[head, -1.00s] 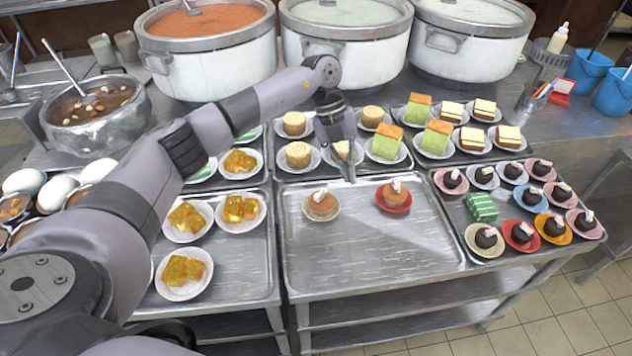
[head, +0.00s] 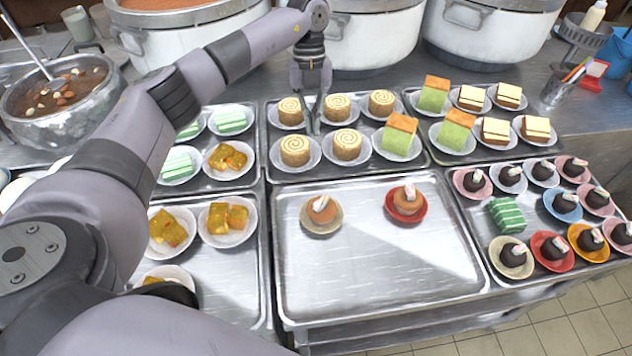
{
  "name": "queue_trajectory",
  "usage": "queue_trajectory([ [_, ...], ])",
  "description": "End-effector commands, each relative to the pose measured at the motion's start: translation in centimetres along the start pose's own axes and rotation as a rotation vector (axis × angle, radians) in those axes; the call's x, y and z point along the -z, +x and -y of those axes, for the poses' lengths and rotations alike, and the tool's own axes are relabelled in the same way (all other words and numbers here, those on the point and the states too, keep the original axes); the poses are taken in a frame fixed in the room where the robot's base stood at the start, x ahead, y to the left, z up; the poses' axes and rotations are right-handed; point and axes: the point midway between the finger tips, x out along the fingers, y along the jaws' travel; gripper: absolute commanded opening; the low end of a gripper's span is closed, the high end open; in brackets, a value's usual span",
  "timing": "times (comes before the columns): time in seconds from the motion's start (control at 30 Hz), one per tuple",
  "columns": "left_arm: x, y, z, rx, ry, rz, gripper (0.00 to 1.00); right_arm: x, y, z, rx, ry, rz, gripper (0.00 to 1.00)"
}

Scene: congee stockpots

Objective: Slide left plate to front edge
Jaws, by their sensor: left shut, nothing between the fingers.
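Two plates stand on the front middle tray (head: 450,268). The left plate (head: 322,230) is cream and holds a small brown cake (head: 321,208) with a pale topping. The right plate (head: 405,219) is red and holds a similar cake (head: 407,200). Both plates are in the rear half of the tray, apart from each other. My left gripper (head: 314,128) points down over the swirl-roll tray behind them. It is shut and empty, clear of both plates. My right gripper is not in view.
Plated swirl rolls (head: 295,150) crowd the tray behind. Dark cakes on coloured plates and a green striped block (head: 506,214) fill the right tray. Yellow cakes (head: 227,218) are at left, partly behind my arm. The front half of the middle tray is bare.

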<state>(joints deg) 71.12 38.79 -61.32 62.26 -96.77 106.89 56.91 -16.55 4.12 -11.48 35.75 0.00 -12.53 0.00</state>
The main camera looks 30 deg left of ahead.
Motion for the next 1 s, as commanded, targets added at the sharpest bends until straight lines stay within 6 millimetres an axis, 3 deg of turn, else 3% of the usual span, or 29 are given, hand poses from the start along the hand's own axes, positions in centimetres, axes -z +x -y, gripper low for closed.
queue_trajectory([
  [0.03,-0.3,1.2,0.0,0.001,0.001,0.0,0.0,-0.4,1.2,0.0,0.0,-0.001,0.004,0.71],
  [0.3,-1.2,4.1,0.1,0.001,0.001,0.0,0.0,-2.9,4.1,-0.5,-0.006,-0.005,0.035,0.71],
  [0.43,-1.5,5.1,0.1,0.001,0.001,0.0,0.0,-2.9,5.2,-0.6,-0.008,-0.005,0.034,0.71],
  [0.67,-1.5,6.4,0.0,0.0,0.001,-0.002,0.0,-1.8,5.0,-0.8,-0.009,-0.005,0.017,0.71],
  [1.0,-1.4,13.1,0.0,-0.002,0.001,-0.005,0.0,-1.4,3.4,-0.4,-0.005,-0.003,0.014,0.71],
])
